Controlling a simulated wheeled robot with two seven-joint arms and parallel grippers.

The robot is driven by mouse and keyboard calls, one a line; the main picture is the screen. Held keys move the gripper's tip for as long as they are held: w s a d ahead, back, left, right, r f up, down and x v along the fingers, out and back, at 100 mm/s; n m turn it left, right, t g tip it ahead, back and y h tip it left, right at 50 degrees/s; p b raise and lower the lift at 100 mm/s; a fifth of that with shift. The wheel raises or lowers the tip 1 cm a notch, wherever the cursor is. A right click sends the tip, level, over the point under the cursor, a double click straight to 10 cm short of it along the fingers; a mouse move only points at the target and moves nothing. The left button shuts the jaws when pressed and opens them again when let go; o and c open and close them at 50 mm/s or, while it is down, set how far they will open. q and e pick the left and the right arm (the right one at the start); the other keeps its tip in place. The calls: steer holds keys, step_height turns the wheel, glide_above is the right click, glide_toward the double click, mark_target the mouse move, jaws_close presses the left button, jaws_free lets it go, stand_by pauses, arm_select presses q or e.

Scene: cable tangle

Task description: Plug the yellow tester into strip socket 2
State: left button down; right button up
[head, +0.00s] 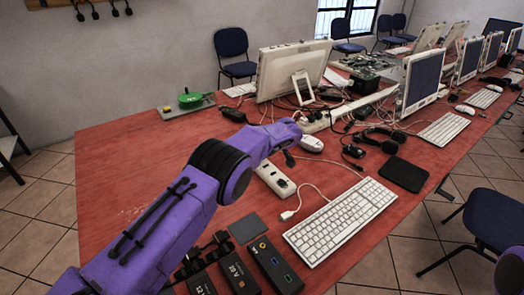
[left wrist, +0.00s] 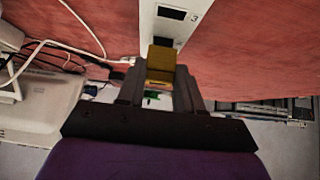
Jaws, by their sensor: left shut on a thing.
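The white power strip (head: 268,174) lies on the red table near the keyboard; it also shows in the left wrist view (left wrist: 186,34), with dark sockets and the number 3 beside one. My left gripper (head: 289,160) reaches over the far end of the strip, its fingers hard to make out in the head view. In the left wrist view my left gripper (left wrist: 160,85) is shut on the yellow tester (left wrist: 161,62), which shows against the strip, near the socket marked 3. Whether the tester touches the strip cannot be told. Socket 2's label is not visible. My right gripper is out of view.
A white keyboard (head: 341,220) and loose white cable (head: 312,187) lie right of the strip. Black power bricks (head: 238,270) stand at the near edge.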

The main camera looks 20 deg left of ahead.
arm_select(q)
steer(key=shift+f+b, duration=0.7)
steer(key=shift+f, duration=0.1)
steer(key=c, duration=0.7)
jaws_free()
